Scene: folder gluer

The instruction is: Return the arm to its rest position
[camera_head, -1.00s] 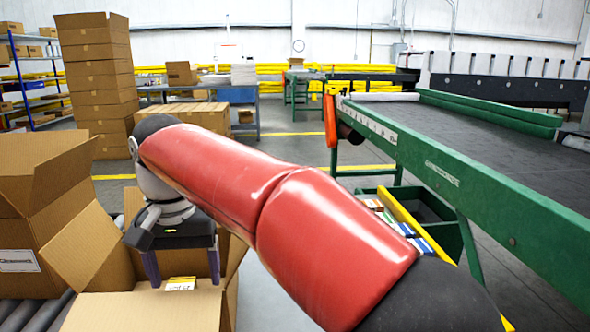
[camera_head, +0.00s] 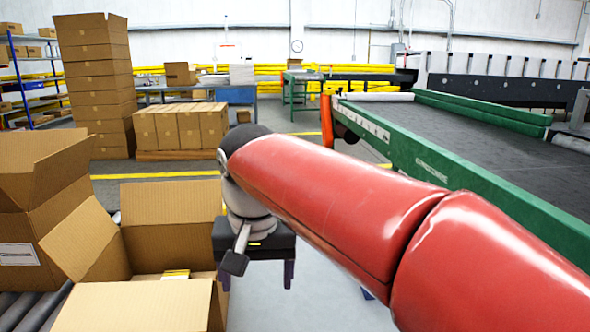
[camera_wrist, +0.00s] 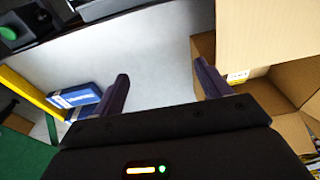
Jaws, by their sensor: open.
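My gripper (camera_head: 257,277) hangs fingers down just right of the open cardboard box (camera_head: 172,205), above bare floor. In the wrist view my gripper (camera_wrist: 160,88) shows its two dark fingers wide apart with only pale floor between them. My red arm crosses from the lower right and hides part of the conveyor frame and floor. A small yellow-and-white item (camera_head: 176,274) lies inside the open box, apart from my gripper. It also shows in the wrist view (camera_wrist: 237,76).
A green-framed conveyor (camera_head: 440,165) runs along the right. Another open carton (camera_head: 45,225) stands at the far left by rollers (camera_head: 40,305). Blue-and-white packs (camera_wrist: 78,96) lie beside a yellow edge in the wrist view. Stacked cartons (camera_head: 98,80) stand behind; open floor lies between.

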